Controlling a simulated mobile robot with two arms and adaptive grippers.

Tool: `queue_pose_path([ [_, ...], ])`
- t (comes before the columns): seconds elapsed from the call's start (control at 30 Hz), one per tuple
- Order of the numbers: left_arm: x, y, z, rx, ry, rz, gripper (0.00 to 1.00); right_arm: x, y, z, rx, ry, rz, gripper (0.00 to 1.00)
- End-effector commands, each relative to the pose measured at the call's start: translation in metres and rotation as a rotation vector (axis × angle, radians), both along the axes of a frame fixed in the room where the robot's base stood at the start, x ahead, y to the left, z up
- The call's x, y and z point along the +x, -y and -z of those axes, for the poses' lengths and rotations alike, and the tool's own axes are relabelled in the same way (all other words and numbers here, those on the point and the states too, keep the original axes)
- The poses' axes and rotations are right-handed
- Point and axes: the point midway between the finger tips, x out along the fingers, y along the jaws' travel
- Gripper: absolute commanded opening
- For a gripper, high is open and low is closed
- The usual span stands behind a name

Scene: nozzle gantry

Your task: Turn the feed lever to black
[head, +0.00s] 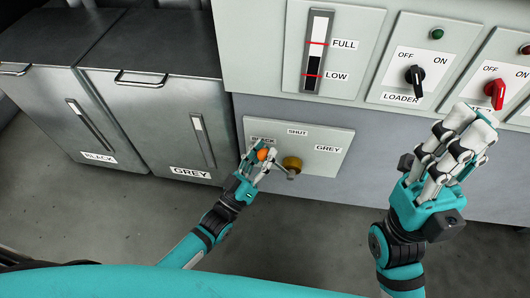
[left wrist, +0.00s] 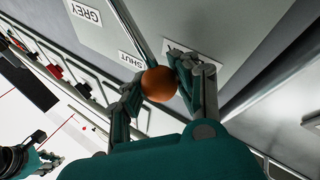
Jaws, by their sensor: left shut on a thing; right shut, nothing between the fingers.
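The feed lever has an orange ball knob (head: 263,155) and a brass hub (head: 291,163) on a pale panel (head: 325,138) labelled BLACK, SHUT and GREY. The knob lies left of the hub, just below the BLACK label, which my fingers partly cover. My left gripper (head: 260,158) is shut on the knob. In the left wrist view the knob (left wrist: 158,85) sits between both fingers (left wrist: 157,92); one label behind them is partly hidden. My right gripper (head: 470,130) is shut and empty, raised in front of the cabinet at the right.
Two grey bins labelled BLACK (head: 65,120) and GREY (head: 165,125) stand at the left. Above the lever are a level gauge (head: 316,55), a black LOADER switch (head: 415,76) and a red switch (head: 495,92) near my right gripper. The floor before the bins is clear.

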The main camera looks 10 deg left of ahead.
Motion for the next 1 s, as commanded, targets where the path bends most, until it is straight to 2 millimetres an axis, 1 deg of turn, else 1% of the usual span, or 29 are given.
queue_pose_path([
  [0.03, -0.003, -0.002, 0.006, 0.001, -0.012, 0.000, 0.00, 0.000, 0.000, 0.000, 0.000, 0.001, 0.000, 0.00],
  [0.07, -0.003, -0.002, 0.006, 0.001, -0.012, 0.000, 0.00, 0.000, 0.000, 0.000, 0.001, 0.001, 0.000, 0.00],
  [0.1, -0.003, -0.002, 0.006, 0.001, -0.012, 0.000, 0.29, 0.000, 0.000, 0.000, 0.001, 0.001, 0.000, 0.00],
  [0.3, -0.002, -0.001, 0.004, 0.001, -0.009, 0.000, 0.55, 0.000, 0.000, 0.000, 0.002, 0.000, 0.001, 0.00],
  [0.33, -0.002, -0.001, 0.004, 0.002, -0.009, -0.001, 0.56, 0.000, 0.000, 0.000, 0.003, -0.001, 0.002, 0.00],
  [0.57, -0.001, -0.001, 0.003, 0.001, -0.006, -0.001, 0.56, 0.001, 0.001, 0.003, 0.004, -0.011, 0.003, 0.00],
  [0.67, -0.005, -0.003, 0.005, 0.002, -0.007, -0.002, 0.56, 0.002, 0.001, 0.003, 0.004, -0.011, 0.003, 0.00],
  [0.77, -0.016, -0.009, 0.010, 0.004, -0.010, 0.000, 0.56, 0.001, 0.001, 0.003, 0.004, -0.010, 0.003, 0.00],
  [1.0, -0.058, -0.030, 0.029, 0.003, -0.011, -0.002, 0.56, 0.001, 0.000, 0.002, 0.003, -0.007, 0.002, 0.00],
])
